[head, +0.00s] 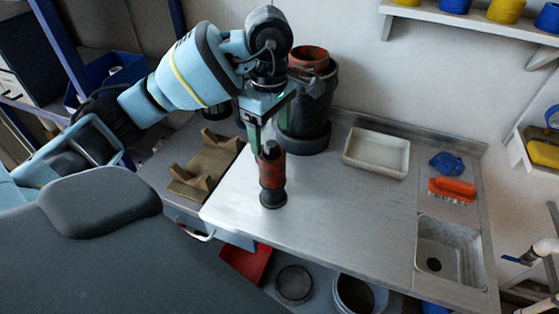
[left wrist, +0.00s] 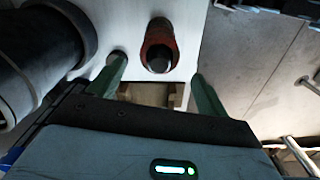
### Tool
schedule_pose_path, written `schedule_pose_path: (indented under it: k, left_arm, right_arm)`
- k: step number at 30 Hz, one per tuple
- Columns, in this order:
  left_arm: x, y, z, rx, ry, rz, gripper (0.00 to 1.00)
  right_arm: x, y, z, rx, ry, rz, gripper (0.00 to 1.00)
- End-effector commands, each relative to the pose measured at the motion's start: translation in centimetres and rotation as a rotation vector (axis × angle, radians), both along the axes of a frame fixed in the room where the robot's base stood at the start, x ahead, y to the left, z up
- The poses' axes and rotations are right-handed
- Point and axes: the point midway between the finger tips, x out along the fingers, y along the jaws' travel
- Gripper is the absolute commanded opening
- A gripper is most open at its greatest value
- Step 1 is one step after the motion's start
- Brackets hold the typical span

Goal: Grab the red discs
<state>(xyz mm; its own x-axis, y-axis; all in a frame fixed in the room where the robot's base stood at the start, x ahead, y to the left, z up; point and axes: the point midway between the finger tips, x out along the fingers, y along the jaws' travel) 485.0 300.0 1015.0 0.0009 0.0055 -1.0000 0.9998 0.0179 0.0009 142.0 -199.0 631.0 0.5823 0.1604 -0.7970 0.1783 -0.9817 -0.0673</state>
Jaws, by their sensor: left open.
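The red discs (head: 271,174) appear as a worn red stack around a dark upright core, with a dark top and a dark base, standing on the metal counter. I cannot make out single discs. In the left wrist view the red stack (left wrist: 158,38) lies just beyond and between my finger tips. My left gripper (head: 263,140) points down at the top of the stack; its green fingers also show in the left wrist view (left wrist: 158,70), spread apart with nothing between them. Whether a finger touches the stack cannot be told. My right gripper is not in view.
A large dark cylinder (head: 305,115) with a red top stands close behind the stack. A brown cradle (head: 207,166) lies to the left. A white tray (head: 376,153), blue cloth (head: 446,163), orange brush (head: 452,189) and sink (head: 449,250) are to the right. The middle counter is clear.

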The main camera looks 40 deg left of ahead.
Motion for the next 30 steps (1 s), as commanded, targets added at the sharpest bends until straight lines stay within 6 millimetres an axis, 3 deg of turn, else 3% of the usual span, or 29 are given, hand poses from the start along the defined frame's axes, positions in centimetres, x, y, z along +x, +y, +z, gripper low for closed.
schedule_pose_path:
  k: [11,17,24,30]
  left_arm:
    - [-0.1,-0.1,-2.7,-0.004,0.005,-0.001,0.77]
    - [0.0,-0.1,-3.0,-0.004,0.002,-0.001,0.77]
    - [0.1,-0.2,-6.3,-0.004,0.004,0.001,0.77]
    - [0.1,-0.2,-7.8,-0.004,0.001,-0.001,0.77]
  right_arm:
    - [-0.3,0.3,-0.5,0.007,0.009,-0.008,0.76]
    - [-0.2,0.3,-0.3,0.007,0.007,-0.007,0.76]
    - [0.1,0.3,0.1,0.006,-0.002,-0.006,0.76]
    - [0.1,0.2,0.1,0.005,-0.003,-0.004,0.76]
